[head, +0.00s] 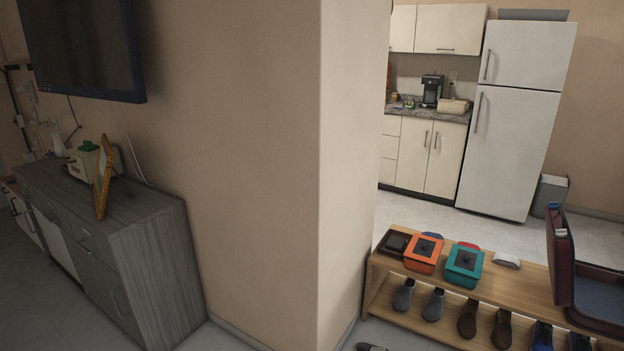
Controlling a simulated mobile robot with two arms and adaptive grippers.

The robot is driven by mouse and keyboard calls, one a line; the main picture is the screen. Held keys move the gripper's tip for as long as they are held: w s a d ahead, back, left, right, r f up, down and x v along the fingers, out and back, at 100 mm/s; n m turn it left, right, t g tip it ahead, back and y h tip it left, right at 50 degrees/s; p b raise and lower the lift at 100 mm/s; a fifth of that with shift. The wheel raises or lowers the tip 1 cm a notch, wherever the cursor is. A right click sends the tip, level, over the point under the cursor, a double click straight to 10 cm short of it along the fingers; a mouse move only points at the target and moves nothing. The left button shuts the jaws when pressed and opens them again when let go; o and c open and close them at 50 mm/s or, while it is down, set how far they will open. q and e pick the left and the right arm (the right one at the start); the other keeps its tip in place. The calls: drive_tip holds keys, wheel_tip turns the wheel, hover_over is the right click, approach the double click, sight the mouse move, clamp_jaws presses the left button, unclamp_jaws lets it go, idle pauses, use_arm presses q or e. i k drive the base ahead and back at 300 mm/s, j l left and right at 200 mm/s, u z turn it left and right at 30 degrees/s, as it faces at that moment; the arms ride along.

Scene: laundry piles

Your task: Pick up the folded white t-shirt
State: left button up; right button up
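I see no folded white t-shirt that I can make out for certain in the head view. A small white object (507,260) lies on top of the wooden shoe bench (390,265) at the right, too small to tell what it is. Neither of my grippers is in view.
On the bench stand an orange box (423,255), a teal box (464,265) and an open dark suitcase (598,310); several shoes stand below. A wall corner (320,180) fills the middle. A grey dresser (150,240) is left. A white fridge (515,130) stands behind.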

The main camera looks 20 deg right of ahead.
sight(511, 261)
drive_tip(key=i+l+z, duration=0.2)
drive_tip(key=z, duration=0.3)
drive_tip(key=i+z, duration=0.65)
drive_tip(key=z, duration=0.3)
drive_tip(key=i+z, duration=0.1)
drive_tip(key=i, duration=0.3)
drive_tip(key=l, duration=0.05)
